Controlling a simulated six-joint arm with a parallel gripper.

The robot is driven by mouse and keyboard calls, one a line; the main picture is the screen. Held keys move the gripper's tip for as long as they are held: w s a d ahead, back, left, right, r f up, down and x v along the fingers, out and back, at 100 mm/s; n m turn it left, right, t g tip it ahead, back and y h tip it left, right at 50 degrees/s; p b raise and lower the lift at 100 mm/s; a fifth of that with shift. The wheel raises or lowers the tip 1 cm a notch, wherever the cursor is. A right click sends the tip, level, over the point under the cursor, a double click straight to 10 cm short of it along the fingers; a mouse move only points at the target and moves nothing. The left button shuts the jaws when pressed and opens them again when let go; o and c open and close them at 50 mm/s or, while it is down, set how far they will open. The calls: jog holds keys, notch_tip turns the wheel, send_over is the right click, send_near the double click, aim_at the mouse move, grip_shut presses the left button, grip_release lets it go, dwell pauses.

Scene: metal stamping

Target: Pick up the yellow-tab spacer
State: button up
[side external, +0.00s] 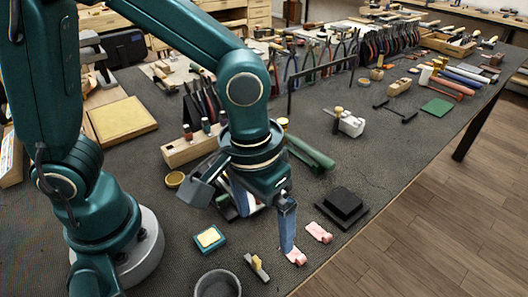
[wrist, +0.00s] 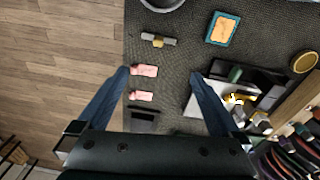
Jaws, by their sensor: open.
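A small grey bar with a yellow tab (side external: 257,267) lies on the dark mat near the front edge. It also shows at the top of the wrist view (wrist: 158,41), beyond my fingertips. My gripper (side external: 287,250) points down, open and empty, to the right of this bar. In the wrist view my gripper (wrist: 160,73) has its fingers wide apart. One pink part (wrist: 145,70) shows between the fingertips, nearer the left one. A second pink part (wrist: 141,96) lies beside it. Whether a finger touches the first pink part cannot be told.
A blue square with a pale yellow pad (side external: 210,239) and a dark round bowl (side external: 218,284) stand left of the bar. A black block (side external: 345,202) sits right of my gripper. Tools and a wooden block (side external: 188,150) stand farther back. The mat's front edge is close.

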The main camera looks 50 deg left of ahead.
aim_at(258, 258)
jog(key=s+f, duration=0.1)
jog(key=s+d+f+m, duration=0.1)
jog(key=shift+d+f+g, duration=0.1)
jog(key=shift+f+g, duration=0.3)
jog(key=shift+f, duration=2.25)
jog(key=c, duration=1.5)
jog(key=shift+c, duration=0.2)
jog(key=shift+w+r, duration=0.1)
jog(key=shift+r, duration=0.35)
notch_tip(258, 258, up, 3)
jog(key=shift+r, duration=0.2)
jog(key=w+a+r, duration=0.2)
jog(key=a+r, duration=0.4)
jog(key=a, duration=0.5)
jog(key=shift+w+a+r, duration=0.2)
jog(key=shift+w+r, duration=0.05)
jog(key=shift+r, duration=0.1)
